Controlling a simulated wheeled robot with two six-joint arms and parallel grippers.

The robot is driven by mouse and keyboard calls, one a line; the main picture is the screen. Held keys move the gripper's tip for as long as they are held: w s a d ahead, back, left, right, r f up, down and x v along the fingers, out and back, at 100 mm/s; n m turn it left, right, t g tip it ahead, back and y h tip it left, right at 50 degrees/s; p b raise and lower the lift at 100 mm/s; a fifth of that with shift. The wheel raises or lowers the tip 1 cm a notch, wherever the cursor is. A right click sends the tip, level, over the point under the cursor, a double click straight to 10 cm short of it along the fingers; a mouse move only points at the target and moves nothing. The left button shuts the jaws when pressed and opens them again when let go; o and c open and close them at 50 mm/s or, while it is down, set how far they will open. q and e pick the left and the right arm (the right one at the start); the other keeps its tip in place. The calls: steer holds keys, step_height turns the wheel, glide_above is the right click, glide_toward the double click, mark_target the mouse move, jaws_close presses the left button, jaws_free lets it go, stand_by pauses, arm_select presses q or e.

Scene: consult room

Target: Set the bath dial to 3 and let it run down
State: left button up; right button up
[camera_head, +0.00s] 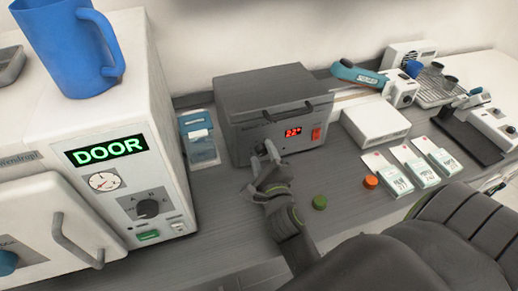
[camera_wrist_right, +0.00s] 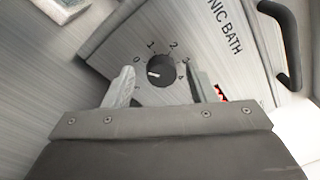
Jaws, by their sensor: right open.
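The sonic bath (camera_head: 275,110) is a grey box at the back of the bench, with a red display that seems to read 22 and an orange-red switch. In the wrist view the right gripper (camera_wrist_right: 163,88) is open, one finger on each side of the dial, with gaps showing. My left gripper is not in view.
A white oven-like unit with a lit DOOR sign (camera_head: 106,150) and a blue jug (camera_head: 70,45) on top stands at left. A green cap (camera_head: 320,202) and an orange cap (camera_head: 371,182) lie on the bench right of my wrist. Several white packets (camera_head: 415,165) lie further right.

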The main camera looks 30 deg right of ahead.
steer(key=shift+s+r, duration=0.1)
steer(key=shift+c, duration=0.4)
steer(key=c, duration=0.9)
